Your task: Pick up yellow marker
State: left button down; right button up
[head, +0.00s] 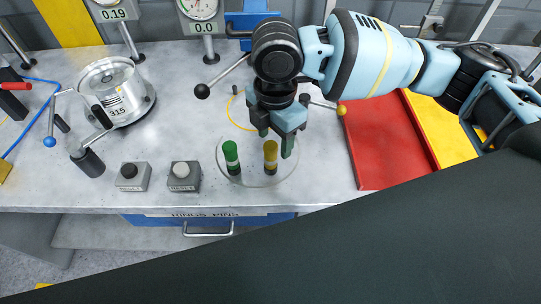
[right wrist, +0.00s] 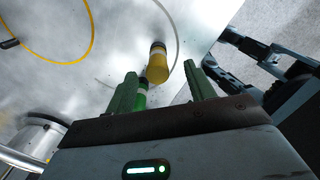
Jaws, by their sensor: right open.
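The yellow marker (head: 270,157) stands upright on a clear round plate (head: 285,177) near the table's front edge. A green marker (head: 231,157) stands to its left on the same plate. My right gripper (head: 275,147) is open above the plate, its fingers close to the yellow marker. In the right wrist view the yellow marker (right wrist: 157,63) shows beyond the gap between the open green fingertips (right wrist: 162,80), and nothing is held. The green marker (right wrist: 140,95) is partly hidden behind the left finger there. My left gripper is not in view.
A red tray (head: 372,165) lies to the right, with a yellow area beside it. Two grey button boxes (head: 184,177) sit left of the plate, and a round metal fixture (head: 115,95) stands farther left. Dial gauges (head: 203,12) stand at the back.

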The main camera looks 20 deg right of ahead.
aim_at(271, 145)
jog(key=f, duration=0.4)
jog(key=shift+w+a+f, duration=0.15)
jog(key=shift+a+f, duration=0.1)
jog(key=shift+a, duration=0.1)
jog(key=shift+f, duration=0.25)
jog(key=c, duration=1)
jog(key=shift+c, duration=0.3)
jog(key=shift+r, duration=0.1)
